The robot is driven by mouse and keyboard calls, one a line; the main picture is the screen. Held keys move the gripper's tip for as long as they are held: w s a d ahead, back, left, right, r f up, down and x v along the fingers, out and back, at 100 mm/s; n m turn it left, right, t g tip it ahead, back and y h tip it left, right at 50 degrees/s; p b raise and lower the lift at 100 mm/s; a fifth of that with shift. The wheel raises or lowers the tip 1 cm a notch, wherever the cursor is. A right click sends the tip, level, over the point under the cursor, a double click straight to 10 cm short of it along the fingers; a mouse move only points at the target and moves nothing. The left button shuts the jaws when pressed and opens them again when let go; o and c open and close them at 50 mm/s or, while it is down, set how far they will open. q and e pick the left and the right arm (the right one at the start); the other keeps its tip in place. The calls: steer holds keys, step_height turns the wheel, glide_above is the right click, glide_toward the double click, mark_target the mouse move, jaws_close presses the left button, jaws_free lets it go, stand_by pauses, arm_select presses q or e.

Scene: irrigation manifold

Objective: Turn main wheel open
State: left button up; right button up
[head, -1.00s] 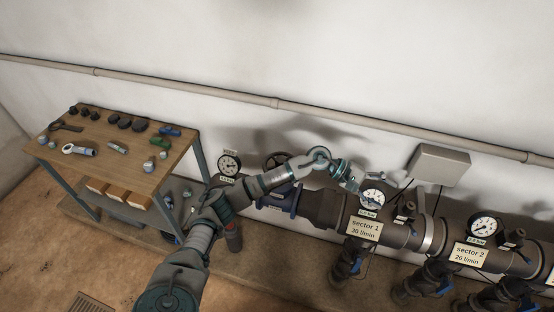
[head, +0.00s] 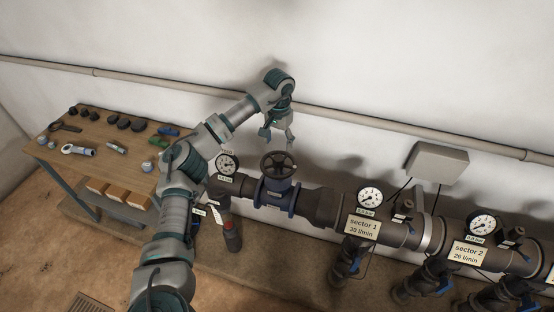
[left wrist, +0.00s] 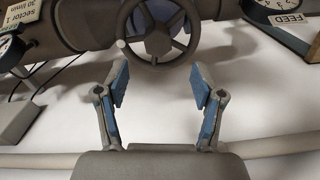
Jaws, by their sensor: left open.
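The main wheel (head: 278,165) is a dark spoked handwheel on top of a blue valve body (head: 275,194) in the pipe. It also shows at the top of the left wrist view (left wrist: 158,36), with a pale knob on its rim. My left gripper (head: 282,136) is above and just behind the wheel in the head view, pointing down. In the left wrist view the gripper (left wrist: 160,88) has its two blue-padded fingers spread apart, with nothing between them. The wheel lies beyond the fingertips, apart from them. My right gripper is in neither view.
A gauge (head: 227,164) stands left of the wheel. The sector 1 gauge (head: 369,197) and sector 2 gauge (head: 482,224) stand to the right. A wall pipe (head: 340,117) runs behind, with a grey box (head: 436,164) below it. A workbench (head: 100,140) with tools is at left.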

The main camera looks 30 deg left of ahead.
mark_target(278, 157)
arm_select(q)
steer(key=f, duration=0.2)
steer(key=d+f, duration=0.1)
steer(key=f, duration=0.2)
steer(key=shift+d+f, duration=0.15)
steer(key=shift+f, duration=0.1)
steer(key=f, duration=0.1)
steer(key=a+f, duration=0.1)
steer(key=f, duration=0.1)
steer(key=shift+a, duration=0.15)
steer(key=shift+s+a+f, duration=0.1)
steer(key=shift+a+f, duration=0.1)
steer(key=shift+a, duration=0.15)
steer(key=shift+d, duration=0.25)
steer(key=shift+c, duration=0.5)
steer(key=shift+d+r, duration=0.15)
steer(key=shift+d, duration=0.25)
steer(key=c, duration=0.8)
steer(key=shift+c, duration=1.1)
steer(key=shift+a, duration=0.2)
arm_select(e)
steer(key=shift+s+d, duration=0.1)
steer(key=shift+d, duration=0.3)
